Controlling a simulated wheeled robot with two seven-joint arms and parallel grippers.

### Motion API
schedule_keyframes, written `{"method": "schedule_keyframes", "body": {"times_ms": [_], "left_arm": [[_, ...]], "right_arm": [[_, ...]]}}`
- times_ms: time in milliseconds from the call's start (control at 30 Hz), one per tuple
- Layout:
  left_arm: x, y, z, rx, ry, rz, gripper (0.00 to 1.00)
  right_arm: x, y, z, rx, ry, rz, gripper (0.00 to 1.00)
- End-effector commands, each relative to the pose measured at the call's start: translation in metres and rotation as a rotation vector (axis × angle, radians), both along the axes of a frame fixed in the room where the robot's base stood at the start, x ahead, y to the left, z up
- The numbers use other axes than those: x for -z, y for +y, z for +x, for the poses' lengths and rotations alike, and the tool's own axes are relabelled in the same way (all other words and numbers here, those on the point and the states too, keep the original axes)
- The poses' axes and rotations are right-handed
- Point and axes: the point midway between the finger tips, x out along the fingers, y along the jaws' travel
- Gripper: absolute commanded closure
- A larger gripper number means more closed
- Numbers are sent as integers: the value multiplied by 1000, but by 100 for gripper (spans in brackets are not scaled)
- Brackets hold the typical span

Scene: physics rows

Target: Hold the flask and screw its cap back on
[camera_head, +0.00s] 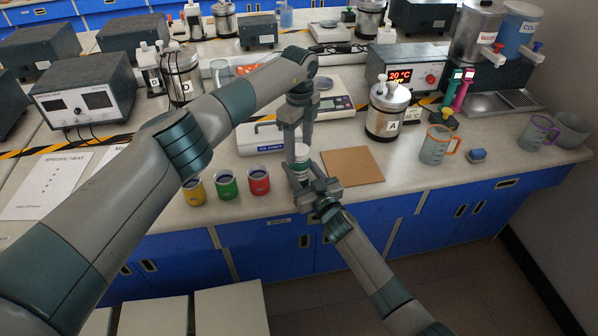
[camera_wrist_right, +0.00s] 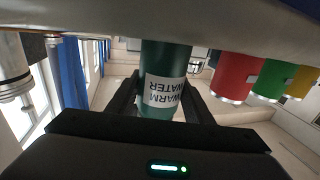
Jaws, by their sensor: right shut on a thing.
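The flask (camera_head: 301,176) is dark green with a white top (camera_head: 301,151) and stands upright at the bench's front edge. In the right wrist view, the flask (camera_wrist_right: 165,75) shows a white label reading "WARM WATER", upside down. My right gripper (camera_head: 309,188) is shut around its lower body; its fingers (camera_wrist_right: 163,100) lie on both sides. My left gripper (camera_head: 298,141) points straight down right over the flask, its fingertips around or just above the white top. The picture is too small to tell whether they grip it, or whether that top is the cap.
Yellow (camera_head: 194,190), green (camera_head: 227,184) and red (camera_head: 259,181) cups stand left of the flask. A brown square board (camera_head: 352,166) lies to the right. A scale (camera_head: 336,103) is behind. Steel pot A (camera_head: 386,112) and an orange-handled mug (camera_head: 437,146) stand further right.

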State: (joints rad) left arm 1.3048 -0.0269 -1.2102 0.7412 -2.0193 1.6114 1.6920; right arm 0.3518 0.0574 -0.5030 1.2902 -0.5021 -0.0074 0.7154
Motion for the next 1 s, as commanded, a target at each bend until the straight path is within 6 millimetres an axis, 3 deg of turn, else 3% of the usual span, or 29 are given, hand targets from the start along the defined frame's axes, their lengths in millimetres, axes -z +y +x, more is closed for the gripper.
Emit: {"method": "schedule_keyframes", "body": {"times_ms": [33,133,167,467,1000], "left_arm": [[0,0,0,0,0,0,58],[0,0,0,0,0,0,82],[0,0,0,0,0,0,83],[-1,0,0,137,-1,0,84],[0,-1,0,956,-2,1,84]], "right_arm": [[1,0,0,0,1,0,100],[1,0,0,0,1,0,100],[1,0,0,0,1,0,100],[1,0,0,0,0,-1,100],[1,0,0,0,0,-1,100]]}}
